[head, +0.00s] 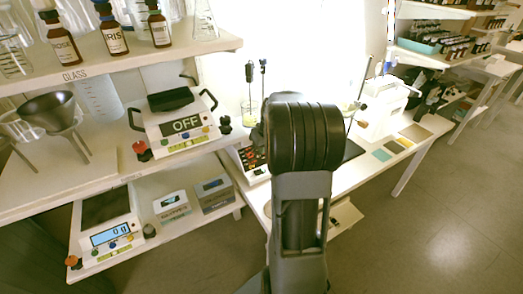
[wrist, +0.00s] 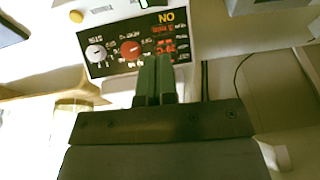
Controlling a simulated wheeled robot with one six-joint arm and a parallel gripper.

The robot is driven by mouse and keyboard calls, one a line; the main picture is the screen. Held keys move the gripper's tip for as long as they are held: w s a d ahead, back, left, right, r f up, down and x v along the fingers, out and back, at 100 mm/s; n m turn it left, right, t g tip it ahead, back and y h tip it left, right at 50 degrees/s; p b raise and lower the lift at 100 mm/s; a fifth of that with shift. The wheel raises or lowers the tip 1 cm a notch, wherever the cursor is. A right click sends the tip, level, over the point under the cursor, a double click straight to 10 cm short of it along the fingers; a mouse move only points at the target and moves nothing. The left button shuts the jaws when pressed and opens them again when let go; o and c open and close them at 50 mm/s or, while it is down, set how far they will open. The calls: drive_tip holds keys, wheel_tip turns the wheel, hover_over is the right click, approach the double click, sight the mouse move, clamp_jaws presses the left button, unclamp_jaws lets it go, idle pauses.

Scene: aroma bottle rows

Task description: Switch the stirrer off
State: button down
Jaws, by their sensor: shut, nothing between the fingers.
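A white machine with a black control panel (wrist: 135,45), which I take to be the stirrer, shows upside down at the top of the wrist view. Its panel has a pale knob (wrist: 96,53), a red knob (wrist: 131,49), red lit marks and a yellow label that reads ON when turned over. My gripper (wrist: 156,62) is shut and empty, its fingertips in front of the panel's lower edge, just right of the red knob. I cannot tell whether they touch it. In the head view the panel (head: 251,157) is partly hidden behind my arm, and my fingertips are hidden.
A machine reading OFF (head: 184,124) stands on the shelf at left, below brown bottles (head: 110,30) and a glass flask. A scale (head: 108,236) and small boxes (head: 213,192) are on the lower shelf. Beakers with rods (head: 250,105) stand behind the panel. The floor at right is clear.

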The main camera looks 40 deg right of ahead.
hover_over(256, 171)
drive_tip(key=f, duration=0.6)
drive_tip(key=s+f, duration=0.1)
drive_tip(key=f, duration=0.2)
drive_tip(key=shift+d, duration=0.3)
drive_tip(key=shift+s+x, duration=0.2)
drive_tip(key=shift+x, duration=0.85)
drive_tip(key=shift+a, duration=0.15)
drive_tip(key=shift+f, duration=0.1)
